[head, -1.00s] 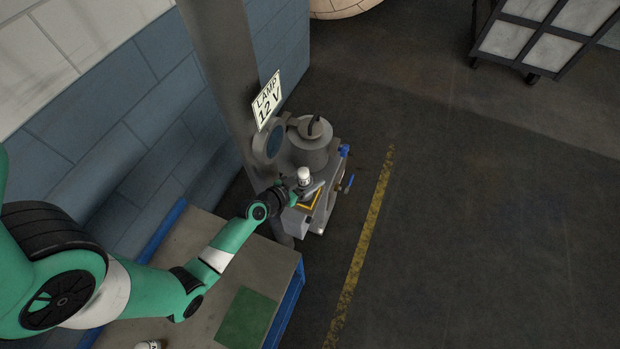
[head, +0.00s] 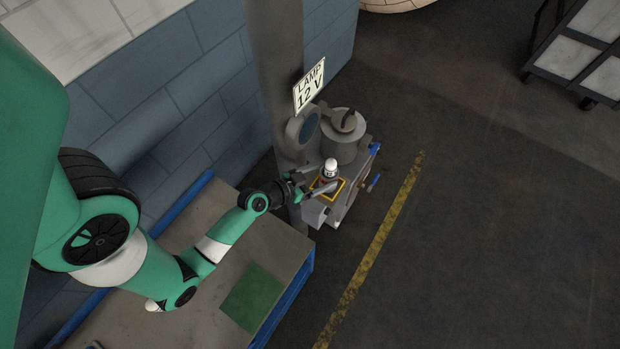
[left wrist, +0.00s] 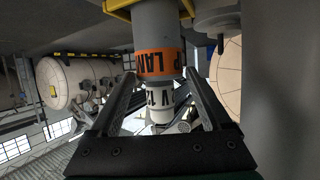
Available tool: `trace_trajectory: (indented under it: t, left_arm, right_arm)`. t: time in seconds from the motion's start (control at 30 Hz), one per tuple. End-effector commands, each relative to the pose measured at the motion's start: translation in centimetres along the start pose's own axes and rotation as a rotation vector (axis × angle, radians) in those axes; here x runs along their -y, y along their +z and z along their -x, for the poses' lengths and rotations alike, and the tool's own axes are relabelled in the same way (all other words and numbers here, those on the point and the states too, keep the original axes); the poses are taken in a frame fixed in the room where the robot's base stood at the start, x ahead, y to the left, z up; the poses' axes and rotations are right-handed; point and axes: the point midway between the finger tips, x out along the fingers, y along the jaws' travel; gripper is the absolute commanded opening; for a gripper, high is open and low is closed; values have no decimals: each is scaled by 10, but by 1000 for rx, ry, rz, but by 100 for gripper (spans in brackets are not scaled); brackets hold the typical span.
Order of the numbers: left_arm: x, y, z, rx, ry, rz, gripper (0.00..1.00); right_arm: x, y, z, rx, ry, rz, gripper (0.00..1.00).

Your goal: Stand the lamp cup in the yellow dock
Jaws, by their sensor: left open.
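The lamp cup (head: 330,172) has a white top and a grey body and stands upright within the yellow-edged dock (head: 341,186) on the grey machine. In the left wrist view, which is upside down, the cup (left wrist: 158,62) shows an orange band with black letters and a white end marked 12 V. The yellow dock edge (left wrist: 118,9) lies at its grey end. My left gripper (head: 323,182) is open, its fingers on either side of the cup, with gaps visible in the wrist view. How deep the cup's base sits is hidden. My right gripper is not seen.
A sign (head: 309,86) reading LAMP 12 V hangs on the grey column (head: 277,60) beside the machine. A table (head: 215,275) with a green mat (head: 254,299) stands in front. Another white-ended object (head: 153,306) is partly behind my arm.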

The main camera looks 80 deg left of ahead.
Motion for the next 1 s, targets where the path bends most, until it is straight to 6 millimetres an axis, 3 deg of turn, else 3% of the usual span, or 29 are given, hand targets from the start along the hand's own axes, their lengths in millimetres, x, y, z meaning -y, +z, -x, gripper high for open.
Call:
trace_trajectory:
  t: [0.1,0.3,1.0]
  left_arm:
    - [1,2,28,1,-5,3,81]
    - [0,1,54,1,-1,2,81]
    - [0,0,57,0,0,0,81]
  right_arm:
    - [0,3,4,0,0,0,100]
    - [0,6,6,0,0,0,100]
    - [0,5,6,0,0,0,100]
